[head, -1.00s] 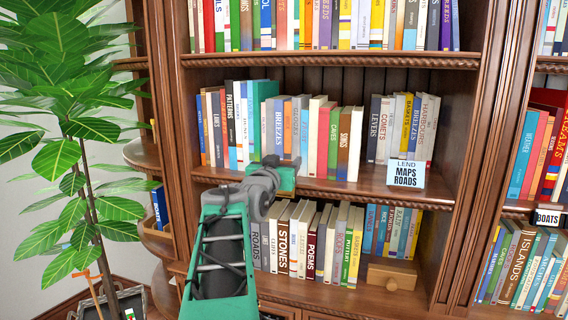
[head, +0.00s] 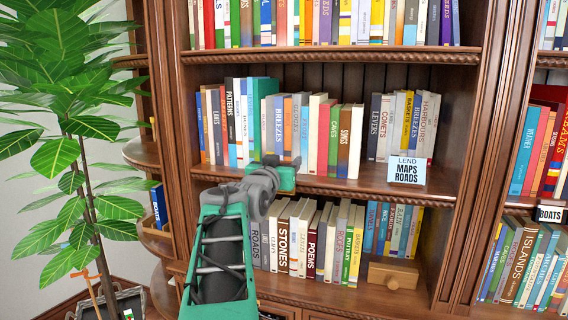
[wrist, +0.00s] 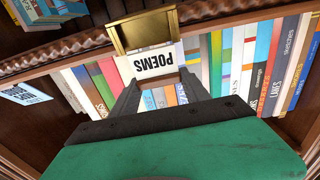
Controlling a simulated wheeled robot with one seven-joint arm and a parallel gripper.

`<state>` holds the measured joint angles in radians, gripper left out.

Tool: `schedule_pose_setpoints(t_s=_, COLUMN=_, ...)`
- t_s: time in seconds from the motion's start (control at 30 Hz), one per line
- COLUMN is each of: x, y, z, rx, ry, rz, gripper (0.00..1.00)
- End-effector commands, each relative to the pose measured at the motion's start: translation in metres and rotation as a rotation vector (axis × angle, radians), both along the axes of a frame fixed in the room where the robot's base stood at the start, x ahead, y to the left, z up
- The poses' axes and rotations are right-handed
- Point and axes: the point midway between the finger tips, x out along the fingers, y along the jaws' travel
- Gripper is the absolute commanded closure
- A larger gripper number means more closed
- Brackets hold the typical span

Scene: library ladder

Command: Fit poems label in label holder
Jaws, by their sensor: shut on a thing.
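The poems label is a white card (wrist: 152,62) with black "POEMS" lettering, upside down in the wrist view. My gripper (wrist: 158,80) is shut on its near edge with dark fingers. The label holder is a brass frame (wrist: 145,30) at the shelf edge, just beyond the card. The card's far edge meets or overlaps the holder's near side; I cannot tell whether any of it is inside. In the head view my gripper (head: 285,178) is in front of the middle shelf's edge, and its green body hides the label and holder.
Rows of books fill the shelves. A white "LEND MAPS ROADS" sign (head: 407,170) stands at the middle shelf's edge, right of my gripper. A wooden box (head: 393,273) sits on the lower shelf. A leafy plant (head: 75,130) stands at the left.

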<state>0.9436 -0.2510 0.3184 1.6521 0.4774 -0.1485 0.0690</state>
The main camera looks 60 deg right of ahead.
Motion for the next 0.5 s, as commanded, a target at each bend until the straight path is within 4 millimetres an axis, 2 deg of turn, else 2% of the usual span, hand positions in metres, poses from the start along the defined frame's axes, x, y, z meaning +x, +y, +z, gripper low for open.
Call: schedule_pose_setpoints(t_s=0.5, x=-0.0004, y=0.0025, z=-0.0118, rx=-0.001, ry=0.000, rz=0.000, gripper=0.85)
